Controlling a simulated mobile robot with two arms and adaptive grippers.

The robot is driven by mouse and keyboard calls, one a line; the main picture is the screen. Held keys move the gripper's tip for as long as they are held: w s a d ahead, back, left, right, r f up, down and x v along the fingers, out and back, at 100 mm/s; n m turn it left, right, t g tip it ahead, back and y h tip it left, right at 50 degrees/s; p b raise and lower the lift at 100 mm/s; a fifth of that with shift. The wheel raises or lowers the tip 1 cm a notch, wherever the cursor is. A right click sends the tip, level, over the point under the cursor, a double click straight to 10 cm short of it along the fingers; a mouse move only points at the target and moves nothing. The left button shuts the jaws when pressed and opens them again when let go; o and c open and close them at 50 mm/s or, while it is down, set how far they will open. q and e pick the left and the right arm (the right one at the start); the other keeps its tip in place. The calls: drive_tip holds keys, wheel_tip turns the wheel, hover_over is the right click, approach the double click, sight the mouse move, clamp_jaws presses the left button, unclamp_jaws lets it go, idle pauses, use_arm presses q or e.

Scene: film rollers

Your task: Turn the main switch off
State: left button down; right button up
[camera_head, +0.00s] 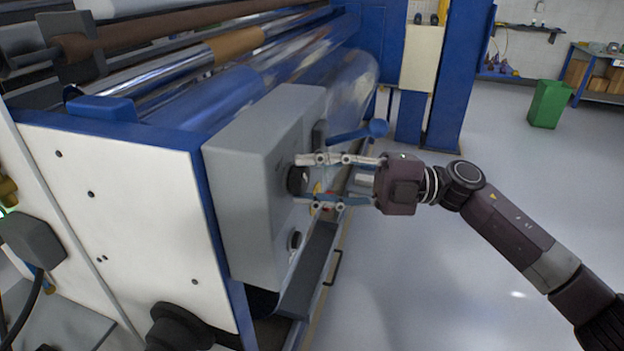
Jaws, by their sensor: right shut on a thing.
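The main switch (295,181) is a dark round knob on the front face of a grey control box (245,200) at the end of the film roller machine. My right gripper (302,180) reaches in from the right, with one finger above the knob and one below it. It is shut on the knob, and its fingers partly hide it. Small red and yellow parts show between the fingers; I cannot tell their shape. The knob's exact turn angle is too small to read. My left gripper is not in view.
A second, smaller round control (294,240) sits lower on the box. Blue film rollers (215,95) run behind the box. A green bin (547,104) stands far right. The floor at right is clear.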

drive_tip(key=o, duration=1.2)
drive_tip(key=shift+c, duration=0.2)
drive_tip(key=d+f, duration=0.1)
drive_tip(key=d, duration=1.1)
drive_tip(key=shift+w, duration=0.35)
drive_tip(key=shift+f, duration=0.1)
